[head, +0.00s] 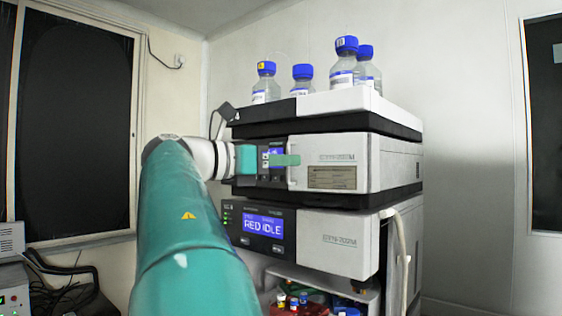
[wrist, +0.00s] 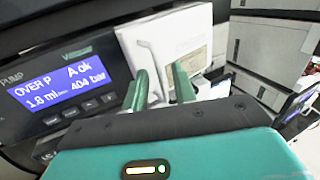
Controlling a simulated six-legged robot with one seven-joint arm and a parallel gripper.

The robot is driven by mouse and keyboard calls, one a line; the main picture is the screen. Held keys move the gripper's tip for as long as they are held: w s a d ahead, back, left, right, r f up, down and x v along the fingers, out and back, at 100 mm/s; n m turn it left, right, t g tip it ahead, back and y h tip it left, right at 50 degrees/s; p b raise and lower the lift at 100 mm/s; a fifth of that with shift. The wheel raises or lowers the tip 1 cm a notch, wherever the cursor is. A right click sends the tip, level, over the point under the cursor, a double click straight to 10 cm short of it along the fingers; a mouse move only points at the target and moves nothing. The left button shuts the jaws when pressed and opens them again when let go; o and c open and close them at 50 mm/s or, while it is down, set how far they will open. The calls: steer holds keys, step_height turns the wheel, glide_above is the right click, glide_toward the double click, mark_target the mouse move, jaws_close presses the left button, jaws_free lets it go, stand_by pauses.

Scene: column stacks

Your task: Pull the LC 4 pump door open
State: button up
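The pump door (head: 375,163) is the white front panel of the middle module in the head view, with a beige label plate. It looks closed. In the wrist view the door (wrist: 185,32) is right of the blue pump display (wrist: 62,85), with a thin pale handle (wrist: 152,66) on its face. My gripper (head: 282,160) is at the door's left edge. In the wrist view my gripper (wrist: 160,86) has its two green fingers apart, one on each side of the handle's lower part. I cannot tell whether either finger touches it.
A tray (head: 350,100) with several blue-capped bottles tops the stack. Below the pump is a module with a RED IDLE display (head: 263,226), above an open bay with small coloured vials. A pale tube (head: 400,250) hangs at the right. The wall side at right is clear.

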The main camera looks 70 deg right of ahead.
jaws_close()
steer(key=shift+a, duration=0.1)
